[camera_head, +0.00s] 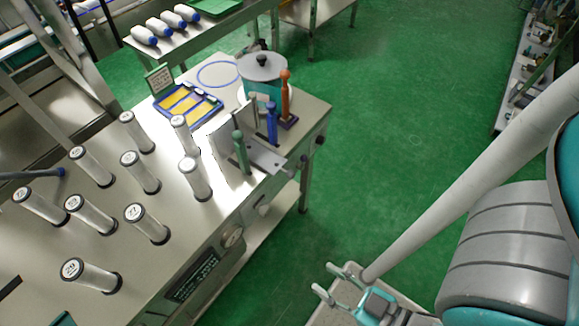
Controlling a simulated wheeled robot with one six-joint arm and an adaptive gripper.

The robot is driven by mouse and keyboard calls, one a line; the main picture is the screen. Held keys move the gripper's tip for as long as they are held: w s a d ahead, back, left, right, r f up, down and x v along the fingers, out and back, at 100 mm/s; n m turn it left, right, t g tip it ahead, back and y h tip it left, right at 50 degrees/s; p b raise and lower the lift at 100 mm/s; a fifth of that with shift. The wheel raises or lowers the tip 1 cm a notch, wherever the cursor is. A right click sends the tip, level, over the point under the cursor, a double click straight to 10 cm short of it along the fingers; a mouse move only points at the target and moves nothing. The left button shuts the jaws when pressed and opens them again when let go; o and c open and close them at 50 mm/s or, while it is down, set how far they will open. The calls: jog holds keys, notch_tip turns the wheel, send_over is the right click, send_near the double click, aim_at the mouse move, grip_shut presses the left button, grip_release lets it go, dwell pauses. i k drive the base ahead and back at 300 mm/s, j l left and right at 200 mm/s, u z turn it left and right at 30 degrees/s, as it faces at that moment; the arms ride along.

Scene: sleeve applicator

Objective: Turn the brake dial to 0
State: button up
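The steel bench (95,240) has a front face with a round pale dial (232,237) on it, right of a dark panel (192,276). This looks like the brake dial, but its markings and setting are too small to read. A small light fitting (263,206) is farther right on the same face. My gripper (325,279) is at the bottom centre, right of the bench and clear of the dial. Its two fingers are apart with nothing between them.
Several white cylinders with dark bases stand on the bench. Green (240,152), blue (271,123) and orange (285,95) upright handles stand near its right end, beside a lidded pot (262,70). A blue tray (186,104) lies behind. Green floor (400,110) is open to the right.

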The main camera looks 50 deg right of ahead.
aim_at(320, 139)
jog(key=j+z, duration=0.15)
jog(key=z, duration=0.25)
jog(key=j+z, duration=0.1)
jog(key=z, duration=0.3)
jog(key=k+j+z, duration=0.1)
jog(key=z, duration=0.3)
